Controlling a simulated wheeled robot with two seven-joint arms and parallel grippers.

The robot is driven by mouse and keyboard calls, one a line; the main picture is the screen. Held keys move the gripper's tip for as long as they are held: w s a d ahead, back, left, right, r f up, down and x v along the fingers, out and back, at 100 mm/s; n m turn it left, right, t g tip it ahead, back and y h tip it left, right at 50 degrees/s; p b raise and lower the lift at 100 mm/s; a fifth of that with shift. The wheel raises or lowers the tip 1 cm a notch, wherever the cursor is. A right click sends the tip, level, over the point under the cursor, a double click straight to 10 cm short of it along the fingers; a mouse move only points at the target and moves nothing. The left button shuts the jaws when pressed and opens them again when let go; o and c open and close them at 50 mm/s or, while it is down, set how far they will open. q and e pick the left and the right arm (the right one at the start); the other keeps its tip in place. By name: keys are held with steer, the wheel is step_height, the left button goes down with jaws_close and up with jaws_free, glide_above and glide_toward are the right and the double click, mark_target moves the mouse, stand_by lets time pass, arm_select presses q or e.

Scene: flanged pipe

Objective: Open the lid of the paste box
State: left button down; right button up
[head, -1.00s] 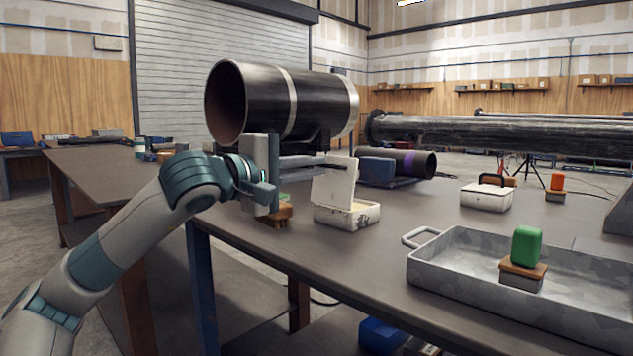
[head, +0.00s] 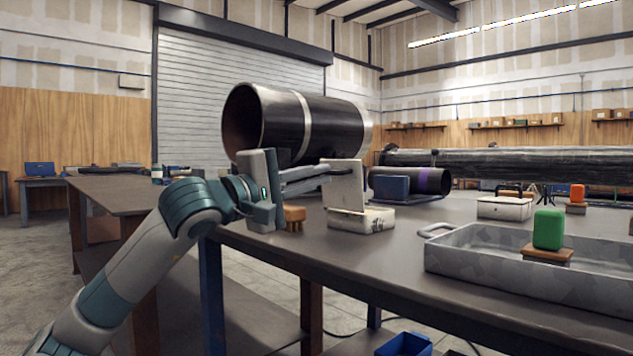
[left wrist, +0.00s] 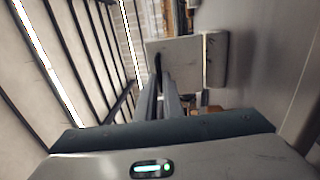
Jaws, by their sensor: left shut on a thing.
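The paste box (head: 362,220) is a white, stained box near the table's left edge in the head view. Its lid (head: 346,190) stands up, roughly upright, on the box's left side. My left gripper (head: 322,174) reaches in from the left, its long fingers at the upper part of the lid. In the left wrist view the fingers (left wrist: 162,80) are close together and meet the pale lid (left wrist: 185,58) at a small dark part, likely its handle. The box body (left wrist: 215,60) shows beside it. The fingertips' exact hold is hard to see. My right gripper is out of view.
A big black pipe (head: 330,125) lies just above and behind the gripper. A brown brush (head: 293,215) stands left of the box. A metal tray (head: 500,270) holds a green-topped block (head: 548,230). Another white box (head: 503,208) stands farther back. Table between is clear.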

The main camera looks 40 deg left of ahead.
arm_select(q)
steer(key=shift+w+f, duration=0.15)
steer(key=shift+f, duration=0.25)
steer(key=c, duration=2.2)
jaws_free()
steer(key=o, duration=0.3)
steer(key=shift+w, duration=0.15)
steer(key=shift+r, duration=0.1)
steer(key=shift+s, duration=0.25)
